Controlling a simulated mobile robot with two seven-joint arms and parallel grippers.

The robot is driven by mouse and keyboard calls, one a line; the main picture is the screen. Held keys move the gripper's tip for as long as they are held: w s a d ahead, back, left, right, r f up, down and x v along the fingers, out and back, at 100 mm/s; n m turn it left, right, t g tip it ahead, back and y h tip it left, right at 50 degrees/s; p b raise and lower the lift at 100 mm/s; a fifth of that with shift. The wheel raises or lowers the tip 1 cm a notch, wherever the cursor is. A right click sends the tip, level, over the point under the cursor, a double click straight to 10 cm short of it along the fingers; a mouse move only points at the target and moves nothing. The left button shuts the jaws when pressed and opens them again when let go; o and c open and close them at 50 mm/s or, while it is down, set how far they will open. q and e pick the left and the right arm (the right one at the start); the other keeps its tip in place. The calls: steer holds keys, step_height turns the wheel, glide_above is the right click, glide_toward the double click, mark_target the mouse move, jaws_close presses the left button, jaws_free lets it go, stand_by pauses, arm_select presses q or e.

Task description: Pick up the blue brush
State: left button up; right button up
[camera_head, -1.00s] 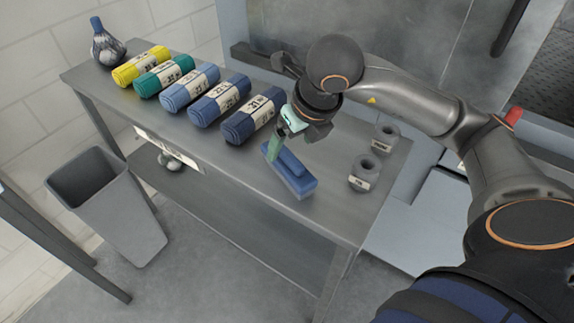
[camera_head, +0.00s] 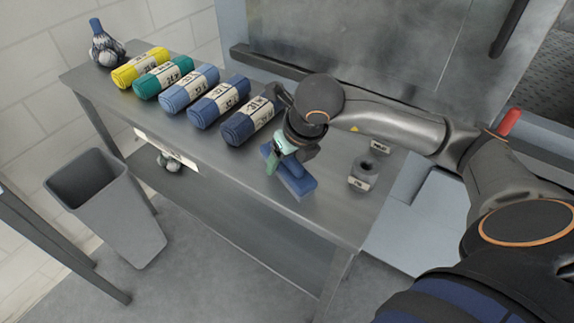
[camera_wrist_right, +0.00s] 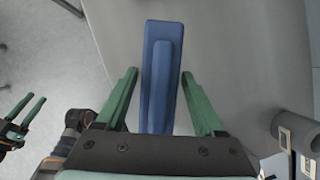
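The blue brush (camera_head: 295,183) lies on the metal table near its front edge. It also shows in the right wrist view (camera_wrist_right: 162,60), running lengthwise between the fingers. My right gripper (camera_head: 275,160) is over the brush from above, partly covering its far end in the head view. In the right wrist view my right gripper (camera_wrist_right: 159,73) is open, with one green finger on each side of the brush and a gap on both sides. My left gripper (camera_wrist_right: 37,97) shows at the lower left of the right wrist view, open and empty, away from the brush.
Several rolled cloths (camera_head: 190,90) lie in a row left of my right gripper. A grey bin (camera_head: 105,205) stands on the floor at left.

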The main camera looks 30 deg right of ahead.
jaws_close()
stand_by(0.3)
steer(key=shift+r, duration=0.1)
